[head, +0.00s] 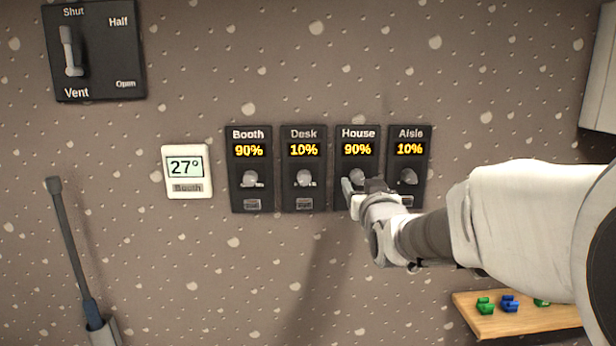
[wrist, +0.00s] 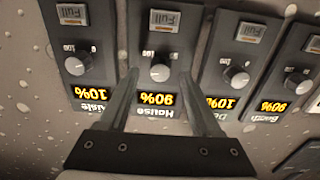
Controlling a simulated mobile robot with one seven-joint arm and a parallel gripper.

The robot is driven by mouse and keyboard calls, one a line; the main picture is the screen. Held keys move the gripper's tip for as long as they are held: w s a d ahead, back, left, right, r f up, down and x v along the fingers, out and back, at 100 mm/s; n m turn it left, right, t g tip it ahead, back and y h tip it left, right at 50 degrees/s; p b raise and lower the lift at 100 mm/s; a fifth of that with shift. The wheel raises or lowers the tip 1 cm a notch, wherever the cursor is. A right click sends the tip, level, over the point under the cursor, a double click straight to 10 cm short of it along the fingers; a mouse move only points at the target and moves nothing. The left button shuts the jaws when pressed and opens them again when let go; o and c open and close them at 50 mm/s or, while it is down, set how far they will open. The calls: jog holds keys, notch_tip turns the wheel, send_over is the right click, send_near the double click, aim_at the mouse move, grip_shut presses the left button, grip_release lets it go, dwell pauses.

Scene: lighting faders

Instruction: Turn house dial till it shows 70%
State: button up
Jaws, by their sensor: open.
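The House panel (head: 357,140) is the third of a row of black panels on the wall, and its display reads 90%. Its round dial (head: 358,177) shows just above my gripper (head: 362,188), whose fingers cover the lower part of the panel. In the wrist view, upside down, the House dial (wrist: 160,73) lies between the tips of my open gripper (wrist: 158,80), one finger on each side. I cannot tell whether either finger touches the dial. Nothing is held.
The Booth panel (head: 248,140) reads 90%, the Desk panel (head: 303,140) 10% and the Aisle panel (head: 408,140) 10%, close beside House. A 27° thermostat (head: 186,170), a vent lever plate (head: 95,50) and a wooden shelf (head: 520,320) with small coloured pieces are farther off.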

jog(key=shift+w, duration=0.95)
grip_shut()
